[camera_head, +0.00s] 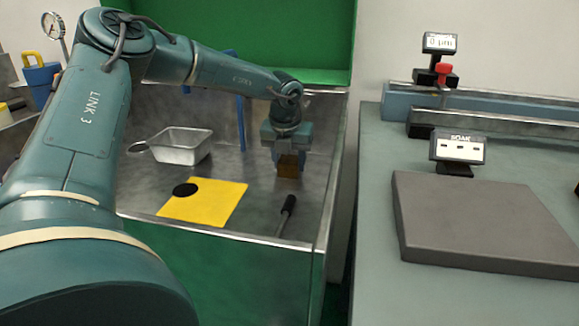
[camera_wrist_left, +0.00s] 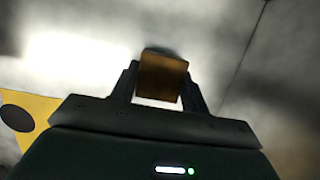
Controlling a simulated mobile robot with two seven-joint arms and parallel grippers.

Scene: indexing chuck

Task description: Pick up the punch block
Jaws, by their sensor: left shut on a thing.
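The punch block (camera_head: 288,167) is a small brown, brass-coloured block in the head view, at the lower end of my left arm, over the grey bench. My left gripper (camera_head: 287,152) is shut on it. In the left wrist view the punch block (camera_wrist_left: 163,78) sits between the two dark fingers of the left gripper (camera_wrist_left: 162,95), with a dark patch behind its far edge. I cannot tell from these views whether the block touches the bench surface. My right gripper is in neither view.
A yellow sheet (camera_head: 215,205) with a black disc (camera_head: 185,190) lies on the bench (camera_head: 150,190), left of the gripper. A metal pan (camera_head: 182,147) stands behind it. A black-handled tool (camera_head: 287,207) lies in front of the block. A grey slab (camera_head: 480,220) rests on the right table.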

